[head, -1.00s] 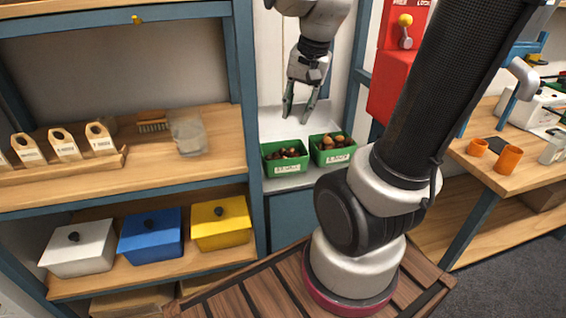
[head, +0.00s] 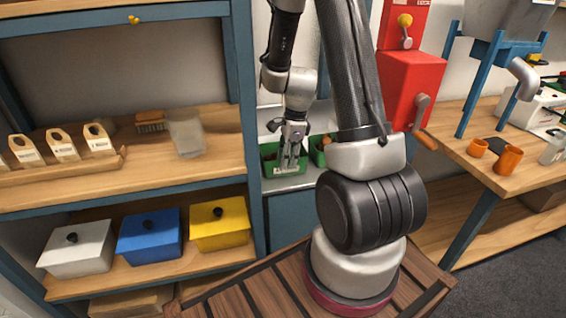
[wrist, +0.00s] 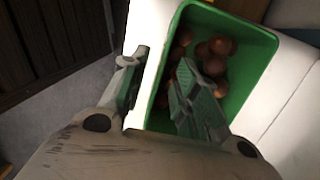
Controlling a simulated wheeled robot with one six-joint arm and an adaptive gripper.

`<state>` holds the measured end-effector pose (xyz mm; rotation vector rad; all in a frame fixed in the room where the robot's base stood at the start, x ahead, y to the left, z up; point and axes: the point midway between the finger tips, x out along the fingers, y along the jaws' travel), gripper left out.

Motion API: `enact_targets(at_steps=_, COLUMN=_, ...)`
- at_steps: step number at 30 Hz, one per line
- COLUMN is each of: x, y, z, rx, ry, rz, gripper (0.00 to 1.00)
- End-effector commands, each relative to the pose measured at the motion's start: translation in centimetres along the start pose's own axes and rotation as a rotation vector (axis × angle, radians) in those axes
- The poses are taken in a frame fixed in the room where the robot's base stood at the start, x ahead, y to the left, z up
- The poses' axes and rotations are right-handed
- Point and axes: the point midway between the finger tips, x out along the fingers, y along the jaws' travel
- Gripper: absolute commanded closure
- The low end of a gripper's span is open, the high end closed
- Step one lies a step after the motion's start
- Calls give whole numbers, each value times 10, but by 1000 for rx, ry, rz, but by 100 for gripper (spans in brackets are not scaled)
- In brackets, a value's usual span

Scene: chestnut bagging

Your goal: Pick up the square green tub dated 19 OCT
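Two green tubs stand side by side on a pale ledge. The left tub (head: 268,164) is partly covered by my gripper (head: 291,162), and the right tub (head: 316,153) is mostly hidden behind my arm. Their label dates cannot be read now. In the wrist view, one green tub (wrist: 258,45) holds several brown chestnuts. My gripper (wrist: 160,65) is open, with one finger over the inside of this tub and the other outside its near left wall. Whether either finger touches the wall cannot be told.
A blue-framed shelf (head: 243,95) stands left of the tubs. It holds paper bags (head: 62,146), a brush, a clear container and white, blue and yellow lidded boxes (head: 150,235). A red crank machine (head: 410,90) is at the right, beside a wooden bench (head: 480,160).

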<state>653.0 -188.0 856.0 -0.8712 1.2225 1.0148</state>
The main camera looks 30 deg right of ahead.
Motion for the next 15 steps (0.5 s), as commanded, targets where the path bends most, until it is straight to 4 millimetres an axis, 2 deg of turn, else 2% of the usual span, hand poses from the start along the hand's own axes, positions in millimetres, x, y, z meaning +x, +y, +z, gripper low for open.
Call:
enact_targets(at_steps=4, x=15, y=0, z=0, rx=-1, ry=0, rz=1, gripper=70)
enact_targets(at_steps=11, x=16, y=0, z=0, rx=-2, ry=0, rz=-1, gripper=70)
enact_targets(at_steps=15, x=16, y=0, z=0, rx=-2, ry=0, rz=-1, gripper=93)
